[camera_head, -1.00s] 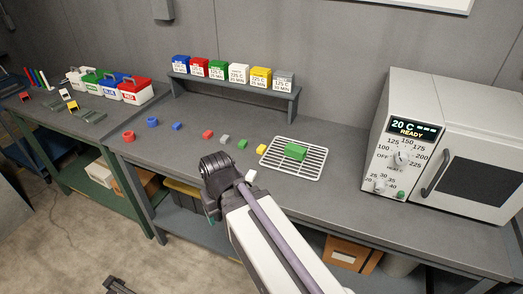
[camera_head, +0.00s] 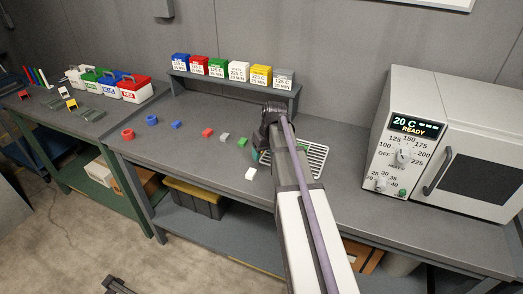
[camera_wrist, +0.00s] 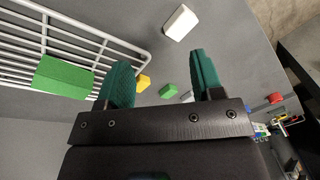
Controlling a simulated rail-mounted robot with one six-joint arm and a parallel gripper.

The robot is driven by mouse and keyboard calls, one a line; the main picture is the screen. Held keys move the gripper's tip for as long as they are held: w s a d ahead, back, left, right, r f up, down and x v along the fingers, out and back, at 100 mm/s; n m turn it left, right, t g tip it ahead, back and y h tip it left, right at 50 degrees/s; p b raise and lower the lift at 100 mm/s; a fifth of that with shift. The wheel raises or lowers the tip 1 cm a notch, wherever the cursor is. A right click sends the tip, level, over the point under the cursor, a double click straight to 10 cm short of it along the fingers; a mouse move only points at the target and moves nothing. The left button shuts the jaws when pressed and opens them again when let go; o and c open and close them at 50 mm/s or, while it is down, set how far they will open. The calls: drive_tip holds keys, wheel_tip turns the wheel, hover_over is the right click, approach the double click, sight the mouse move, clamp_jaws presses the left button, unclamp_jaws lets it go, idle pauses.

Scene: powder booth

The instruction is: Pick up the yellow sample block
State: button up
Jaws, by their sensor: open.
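The yellow sample block (camera_wrist: 144,83) shows in the wrist view as a small block on the grey bench, beside the inner edge of the left finger and partly covered by it. In the head view it is hidden behind my arm. My gripper (camera_wrist: 160,62) is open, with two green fingers apart and nothing held between them. In the head view my gripper (camera_head: 263,142) is over the bench at the left end of the wire rack. How high it is above the block I cannot tell.
A wire rack (camera_head: 318,162) lies beside the gripper; a green block (camera_wrist: 62,77) is on it. A small green block (camera_wrist: 168,91) and a white block (camera_wrist: 181,22) are close by. A shelf of labelled boxes (camera_head: 235,88) stands behind, an oven (camera_head: 450,150) right.

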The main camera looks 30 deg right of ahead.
drive_tip(key=w+d+n+t+y, duration=0.1)
drive_tip(key=w+d+n+t, duration=0.1)
drive_tip(key=w+d+n, duration=0.75)
drive_tip(key=shift+m, duration=0.85)
drive_tip(key=w+f+b, duration=0.2)
drive_tip(key=f+b, duration=0.1)
drive_tip(key=w+f+b, duration=0.1)
drive_tip(key=b, duration=0.1)
drive_tip(key=shift+a+f, duration=0.3)
drive_tip(key=shift+f, duration=0.05)
drive_tip(key=shift+w+a, duration=0.1)
drive_tip(key=b+x, duration=0.5)
drive_tip(key=shift+a+f, duration=0.1)
drive_tip(key=shift+r, duration=0.25)
drive_tip(key=c, duration=0.7)
